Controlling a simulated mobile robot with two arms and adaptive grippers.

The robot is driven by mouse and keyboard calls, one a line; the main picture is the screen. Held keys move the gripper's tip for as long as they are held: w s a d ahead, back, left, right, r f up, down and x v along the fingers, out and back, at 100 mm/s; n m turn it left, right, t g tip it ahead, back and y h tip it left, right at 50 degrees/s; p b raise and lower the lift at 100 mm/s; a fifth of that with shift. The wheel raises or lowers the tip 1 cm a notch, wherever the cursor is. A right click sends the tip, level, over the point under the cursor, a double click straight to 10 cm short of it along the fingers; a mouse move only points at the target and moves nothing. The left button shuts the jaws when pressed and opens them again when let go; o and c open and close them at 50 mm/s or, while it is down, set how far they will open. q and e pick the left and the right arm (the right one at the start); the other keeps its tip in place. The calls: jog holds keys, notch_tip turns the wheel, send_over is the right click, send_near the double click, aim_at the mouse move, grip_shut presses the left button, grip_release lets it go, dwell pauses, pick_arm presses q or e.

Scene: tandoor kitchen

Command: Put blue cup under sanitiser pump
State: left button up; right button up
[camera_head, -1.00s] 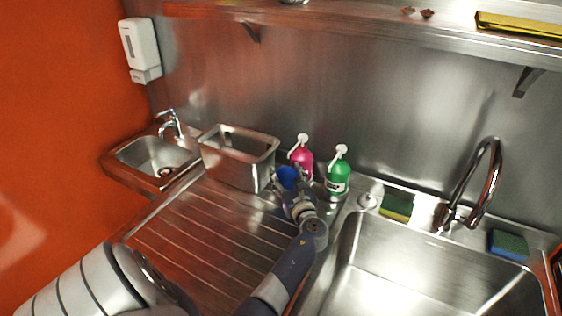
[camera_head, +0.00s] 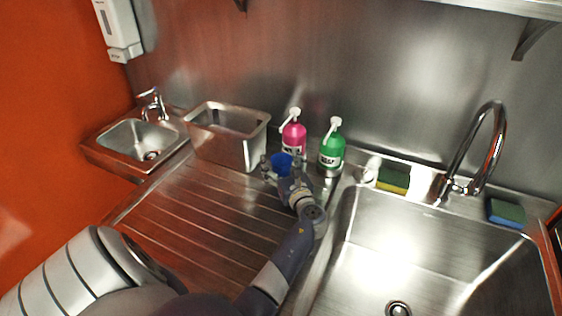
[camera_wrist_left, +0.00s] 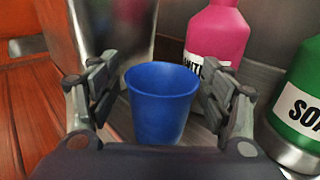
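The blue cup (camera_head: 281,162) stands upright on the steel drainboard, just in front of and slightly left of the pink sanitiser bottle (camera_head: 293,139). The bottle's white pump spout points left and forward, above the cup's area; I cannot tell whether it is exactly over the cup. My left gripper (camera_head: 283,167) has its fingers on either side of the cup. In the left wrist view, the blue cup (camera_wrist_left: 162,105) sits between the spread fingers (camera_wrist_left: 161,88), with narrow gaps on both sides. The pink bottle (camera_wrist_left: 217,38) is behind it. My right gripper is not in view.
A green soap bottle (camera_head: 332,148) stands right of the pink one. A steel container (camera_head: 240,150) is close on the left. The large sink (camera_head: 400,245) with its tap (camera_head: 478,150) and sponges is on the right. The ribbed drainboard (camera_head: 190,215) in front is clear.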

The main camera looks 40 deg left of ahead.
pick_arm(q)
jog(key=shift+d+r, duration=0.1)
jog(key=shift+r, duration=0.05)
jog(key=shift+r, duration=0.2)
jog(key=p+v, duration=0.3)
jog(key=v, duration=0.8)
jog(key=shift+s+d+f, duration=0.1)
jog(key=shift+s+d, duration=0.15)
jog(key=shift+d, duration=0.15)
